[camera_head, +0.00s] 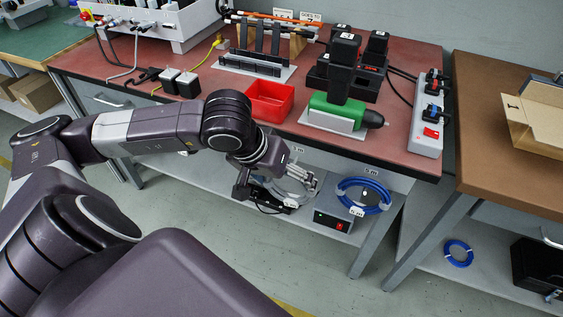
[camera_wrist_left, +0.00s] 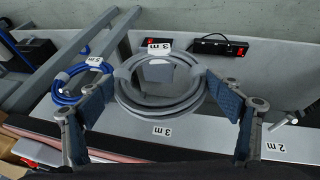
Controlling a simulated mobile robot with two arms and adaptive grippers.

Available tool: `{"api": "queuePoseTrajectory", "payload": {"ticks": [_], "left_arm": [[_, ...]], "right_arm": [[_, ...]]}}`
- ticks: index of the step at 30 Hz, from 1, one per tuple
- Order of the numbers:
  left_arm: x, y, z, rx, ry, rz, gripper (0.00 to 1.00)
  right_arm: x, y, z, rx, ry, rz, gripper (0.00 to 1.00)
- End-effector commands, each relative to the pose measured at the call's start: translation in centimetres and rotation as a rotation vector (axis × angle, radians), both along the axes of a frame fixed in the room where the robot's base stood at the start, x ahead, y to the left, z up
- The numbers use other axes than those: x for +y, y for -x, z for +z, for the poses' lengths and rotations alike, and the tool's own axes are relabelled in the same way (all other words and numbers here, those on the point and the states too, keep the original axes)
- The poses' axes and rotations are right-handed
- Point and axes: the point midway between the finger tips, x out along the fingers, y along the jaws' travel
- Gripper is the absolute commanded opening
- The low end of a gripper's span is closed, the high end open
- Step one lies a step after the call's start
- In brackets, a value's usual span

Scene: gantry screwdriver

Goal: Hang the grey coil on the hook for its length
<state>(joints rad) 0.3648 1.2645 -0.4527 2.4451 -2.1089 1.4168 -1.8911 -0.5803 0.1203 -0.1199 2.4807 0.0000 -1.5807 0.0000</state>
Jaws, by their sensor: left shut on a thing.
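My left gripper (camera_head: 296,182) is at the front edge of the red-topped bench, shut on the grey coil (camera_head: 283,190). In the left wrist view, its two blue-padded fingers (camera_wrist_left: 162,92) press the grey coil (camera_wrist_left: 160,108) from both sides. The coil carries a "3 m" tag. A "3 m" label (camera_wrist_left: 163,132) on the bench edge is right by the coil. A grey shape shows through the coil's opening; I cannot tell whether the coil is around its hook. The blue coil (camera_head: 364,195) hangs at the "5 m" label (camera_head: 370,172). My right gripper is out of view.
A bare hook (camera_wrist_left: 287,121) is by the "2 m" label (camera_wrist_left: 275,147). A power box (camera_head: 331,222) is on the lower shelf (camera_head: 210,177). A red bin (camera_head: 269,101) and a green screwdriver (camera_head: 340,110) are on the bench. Another blue coil (camera_head: 459,253) lies at the right.

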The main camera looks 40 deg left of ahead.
Motion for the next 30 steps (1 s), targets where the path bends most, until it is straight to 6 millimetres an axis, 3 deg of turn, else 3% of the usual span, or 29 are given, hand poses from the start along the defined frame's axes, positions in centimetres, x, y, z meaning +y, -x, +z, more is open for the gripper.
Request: {"api": "queuePoseTrajectory", "payload": {"ticks": [11, 22, 30], "left_arm": [[0.5, -2.3, 0.0, -0.001, 0.001, 0.001, 0.56], [1.0, -4.4, -0.7, -0.001, 0.001, 0.0, 0.56], [1.3, -5.3, -1.4, -0.002, 0.0, 0.0, 0.56]], "right_arm": [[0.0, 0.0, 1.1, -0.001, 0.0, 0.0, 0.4], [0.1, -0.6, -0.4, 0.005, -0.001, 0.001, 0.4], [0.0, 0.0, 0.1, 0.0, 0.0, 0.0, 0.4]]}}
